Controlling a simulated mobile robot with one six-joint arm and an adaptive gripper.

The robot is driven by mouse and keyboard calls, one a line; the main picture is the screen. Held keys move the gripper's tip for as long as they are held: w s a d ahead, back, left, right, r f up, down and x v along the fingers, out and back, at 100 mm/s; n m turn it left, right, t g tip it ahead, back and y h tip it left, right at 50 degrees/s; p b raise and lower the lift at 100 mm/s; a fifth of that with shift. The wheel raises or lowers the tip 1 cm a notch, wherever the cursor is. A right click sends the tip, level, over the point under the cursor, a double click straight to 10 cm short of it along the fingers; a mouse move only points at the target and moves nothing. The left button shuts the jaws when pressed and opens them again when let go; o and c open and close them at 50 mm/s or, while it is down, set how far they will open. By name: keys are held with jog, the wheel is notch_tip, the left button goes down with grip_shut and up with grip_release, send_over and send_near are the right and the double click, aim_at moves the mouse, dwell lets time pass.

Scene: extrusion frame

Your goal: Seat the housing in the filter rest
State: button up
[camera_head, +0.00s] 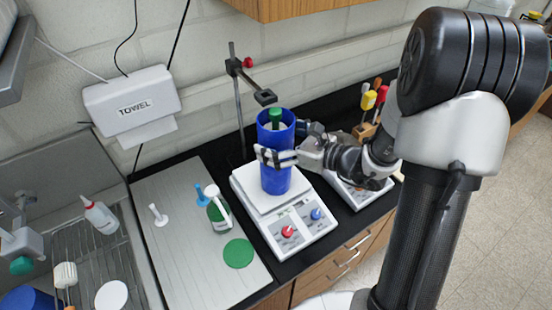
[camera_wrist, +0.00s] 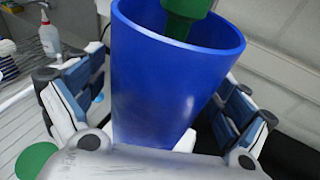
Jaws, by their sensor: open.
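A tall blue open-topped cylinder (camera_head: 276,181), which I take to be the housing, stands upright on a white hot-plate-like device (camera_head: 292,212). A green-topped piece (camera_head: 276,116) stands in its mouth; its lower end is hidden inside. My gripper (camera_head: 277,157) reaches in from the right at the upper half of the cylinder. In the wrist view the cylinder (camera_wrist: 165,85) stands between my two open fingers, one on each side. Contact cannot be told. I cannot tell which thing is the filter rest; the cylinder's base is hidden in the wrist view.
A stand rod (camera_head: 238,100) with a clamp arm (camera_head: 262,94) rises close behind the cylinder. A second white device (camera_head: 357,193) and a tool holder (camera_head: 364,131) are at right. A green bottle (camera_head: 219,215) and a green disc (camera_head: 238,253) are on the grey board at left.

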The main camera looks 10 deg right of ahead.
jog(key=shift+c, duration=0.5)
jog(key=c, duration=2)
jog(key=shift+r, duration=0.1)
jog(key=shift+c, duration=0.2)
jog(key=shift+r, duration=0.1)
